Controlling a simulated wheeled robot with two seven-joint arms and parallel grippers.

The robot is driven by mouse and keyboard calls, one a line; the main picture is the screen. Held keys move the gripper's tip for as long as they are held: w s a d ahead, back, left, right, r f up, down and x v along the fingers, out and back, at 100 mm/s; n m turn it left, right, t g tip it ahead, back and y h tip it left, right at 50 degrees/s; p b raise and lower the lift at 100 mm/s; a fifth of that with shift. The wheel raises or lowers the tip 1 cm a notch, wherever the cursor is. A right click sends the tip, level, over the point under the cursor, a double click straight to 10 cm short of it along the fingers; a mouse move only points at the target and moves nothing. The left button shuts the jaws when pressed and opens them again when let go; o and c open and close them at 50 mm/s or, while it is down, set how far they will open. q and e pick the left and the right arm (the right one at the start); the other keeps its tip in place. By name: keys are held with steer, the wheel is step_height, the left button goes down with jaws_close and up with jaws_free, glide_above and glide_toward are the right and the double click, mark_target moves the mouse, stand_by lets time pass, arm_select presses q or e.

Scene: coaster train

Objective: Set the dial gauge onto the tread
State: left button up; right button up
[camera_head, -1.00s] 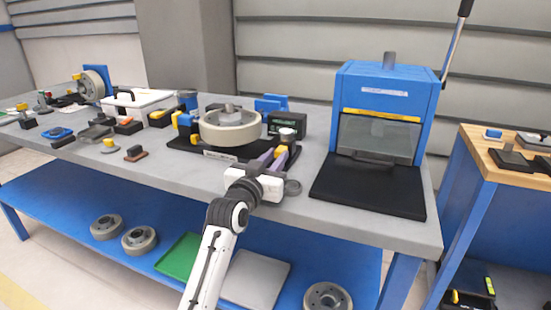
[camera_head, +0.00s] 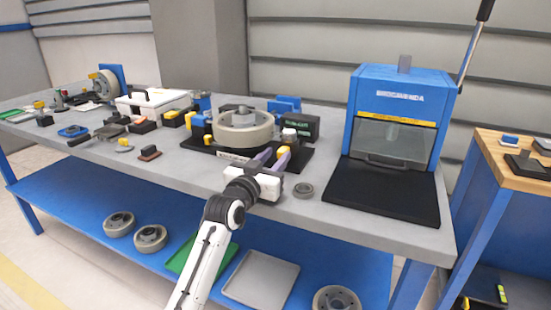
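The dial gauge (camera_head: 289,134) has a pale round top and a yellow part below it. My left gripper (camera_head: 274,156) has its two purple fingers at the yellow part. The gauge moves along with the gripper, so it appears to be held, though the fingers hide the contact. The tread is the rim of the grey wheel (camera_head: 229,136), which lies flat on a black base plate. The gauge is just right of the tread in the picture; I cannot tell whether they touch. My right gripper is not in view.
A dark box (camera_head: 306,125) stands behind the gauge. A small grey ring (camera_head: 303,190) lies near the bench's front edge. A blue press (camera_head: 398,115) with a black plate stands at right. A white case (camera_head: 150,103) and several small tools are at left.

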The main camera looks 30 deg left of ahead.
arm_select(q)
steer(key=shift+o, duration=0.4)
steer(key=shift+d, duration=0.1)
steer(key=shift+s+d, duration=0.1)
steer(key=shift+s, duration=0.2)
steer(key=s, duration=0.5)
steer(key=s+d, duration=0.1)
steer(key=s, duration=0.2)
steer(key=shift+s+d+p, duration=0.1)
steer(key=shift+s+p, duration=0.15)
steer(key=shift+p, duration=0.1)
steer(key=shift+s+d, duration=0.1)
steer(key=shift+s, duration=0.45)
